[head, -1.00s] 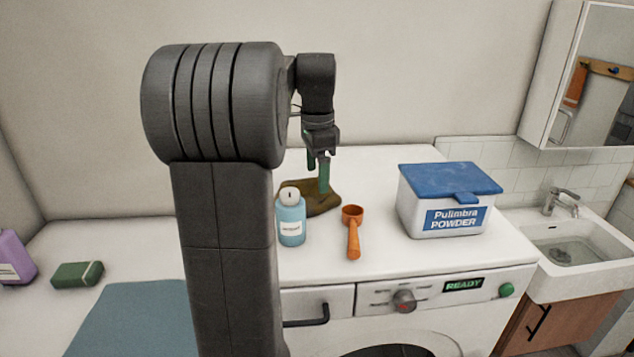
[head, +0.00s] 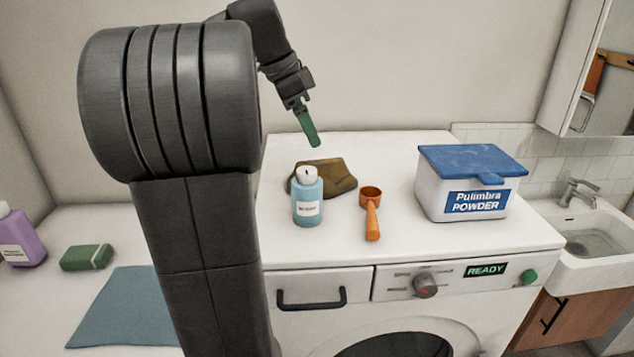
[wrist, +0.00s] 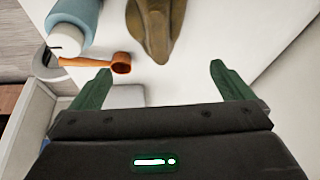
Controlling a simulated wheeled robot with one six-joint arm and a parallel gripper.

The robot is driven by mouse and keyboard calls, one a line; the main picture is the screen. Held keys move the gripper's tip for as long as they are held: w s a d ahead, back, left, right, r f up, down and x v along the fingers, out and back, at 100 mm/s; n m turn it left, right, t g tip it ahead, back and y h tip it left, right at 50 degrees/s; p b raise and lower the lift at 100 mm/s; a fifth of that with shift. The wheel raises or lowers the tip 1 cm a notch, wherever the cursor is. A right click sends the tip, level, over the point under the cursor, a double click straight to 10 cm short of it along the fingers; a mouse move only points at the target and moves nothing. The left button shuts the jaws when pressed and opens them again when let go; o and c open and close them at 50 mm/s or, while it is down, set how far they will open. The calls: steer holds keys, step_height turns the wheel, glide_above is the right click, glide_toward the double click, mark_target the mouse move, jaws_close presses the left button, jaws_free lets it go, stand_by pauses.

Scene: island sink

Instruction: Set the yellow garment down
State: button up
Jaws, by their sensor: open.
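The garment (head: 334,178) looks dark mustard-brown and lies in a low heap on top of the washing machine, behind the blue bottle. In the wrist view the garment (wrist: 150,28) shows at the top, beyond my fingertips and apart from them. My gripper (head: 310,135) is raised above and behind the garment, near the wall. In the wrist view my gripper (wrist: 160,80) has its two green fingers spread wide, with nothing between them.
A blue bottle (head: 308,203) with a white cap stands in front of the garment. An orange scoop (head: 372,215) lies to its right. A white powder box (head: 462,198) with a blue lid stands farther right, near the sink (head: 608,262). A green block (head: 87,257) lies at left.

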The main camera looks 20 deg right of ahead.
mark_target(328, 173)
steer(key=x, duration=0.8)
steer(key=shift+s+p+x, duration=0.15)
steer(key=shift+p+x, duration=0.2)
steer(key=shift+x, duration=1.1)
steer(key=shift+s+p+x, duration=0.15)
steer(key=shift+p+x, duration=0.15)
steer(key=shift+x, duration=1.1)
steer(key=shift+a, duration=0.1)
steer(key=c, duration=1)
steer(key=shift+r, duration=0.1)
steer(key=shift+c, duration=0.2)
